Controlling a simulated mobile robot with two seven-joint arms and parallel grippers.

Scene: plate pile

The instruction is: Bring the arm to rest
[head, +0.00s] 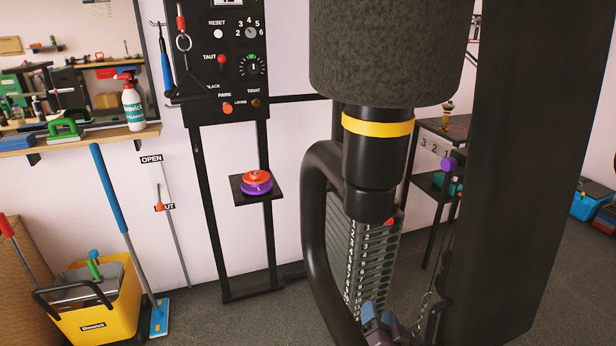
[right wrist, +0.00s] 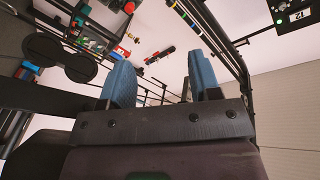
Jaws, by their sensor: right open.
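My right gripper (head: 380,322) shows at the bottom edge of the head view, low in front of the numbered plate stack. Only its blue-grey finger ends show clearly there. In the right wrist view the two blue fingers of the right gripper (right wrist: 162,78) stand apart, with nothing held between them. The stack of dark plates (head: 375,262) has white numbers down its face and a red knob (head: 390,221) near its top. A black curved tube and a thick dark cylinder with a yellow band hide part of the stack. My left gripper is not in view.
A black control panel stand (head: 222,60) carries a small shelf (head: 273,197) with an orange and a purple disc. A yellow bucket (head: 100,318) and a blue-handled mop (head: 110,190) stand at left. A broad dark upright (head: 530,180) fills the right. Grey floor (head: 225,318) shows between.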

